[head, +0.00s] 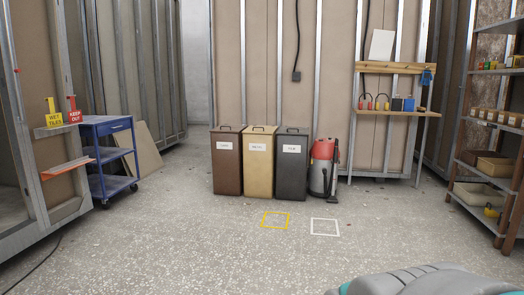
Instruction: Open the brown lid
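A tall brown bin (227,175) stands against the back wall, at the left end of a row of three bins. Its brown lid (227,129) lies flat on top and looks closed, with a small dark handle on it. A pale label is on the bin's front, its text too small to read surely. My gripper is not in view. I am several steps back from the bins.
A tan bin (258,178) and a dark grey bin (291,180) stand close beside it, then a red and grey vacuum (322,170). A blue cart (107,160) is at left, a shelf rack (488,150) at right. Yellow (264,219) and white floor squares lie on otherwise clear floor.

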